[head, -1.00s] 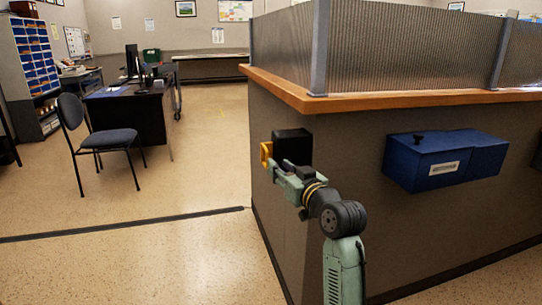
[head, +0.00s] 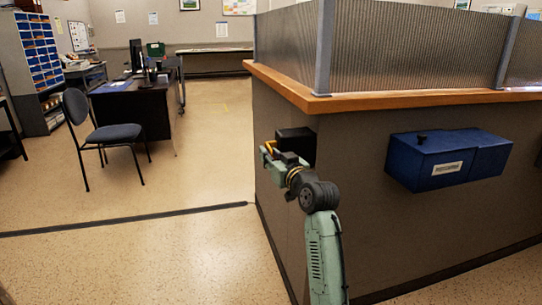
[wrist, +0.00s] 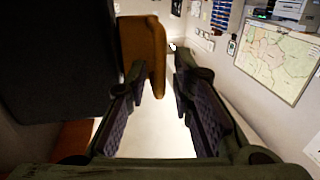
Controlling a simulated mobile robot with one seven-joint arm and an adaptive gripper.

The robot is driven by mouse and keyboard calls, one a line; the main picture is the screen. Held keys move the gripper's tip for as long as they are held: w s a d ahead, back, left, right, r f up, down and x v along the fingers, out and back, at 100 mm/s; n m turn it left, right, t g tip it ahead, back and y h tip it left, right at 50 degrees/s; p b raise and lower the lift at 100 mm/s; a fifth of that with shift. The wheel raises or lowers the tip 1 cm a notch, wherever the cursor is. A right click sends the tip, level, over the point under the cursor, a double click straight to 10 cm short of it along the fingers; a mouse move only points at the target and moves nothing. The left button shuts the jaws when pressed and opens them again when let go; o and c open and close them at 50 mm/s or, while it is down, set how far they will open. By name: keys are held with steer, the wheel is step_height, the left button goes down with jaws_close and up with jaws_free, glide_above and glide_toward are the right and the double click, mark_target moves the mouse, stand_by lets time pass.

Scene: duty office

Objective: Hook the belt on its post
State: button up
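The belt's orange-yellow end piece (head: 269,146) sticks out to the left of a black box (head: 296,141) on the end of the counter wall. In the wrist view the orange end piece (wrist: 146,48) stands upright beside the large black box (wrist: 55,60). My gripper (head: 274,157) is at the end piece in the head view, partly covering it. In the wrist view my gripper (wrist: 160,72) is open, with a finger on each side. The end piece is close to the left fingertip and reaches into the gap; contact cannot be told. I see no post.
The counter (head: 390,97) with its wooden ledge and ribbed screen stands at the right. A blue box (head: 445,160) hangs on its front. A chair (head: 108,135) and desk (head: 135,105) stand at the left. A dark strip (head: 120,220) crosses the open floor.

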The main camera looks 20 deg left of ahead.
jaws_close()
stand_by(0.6)
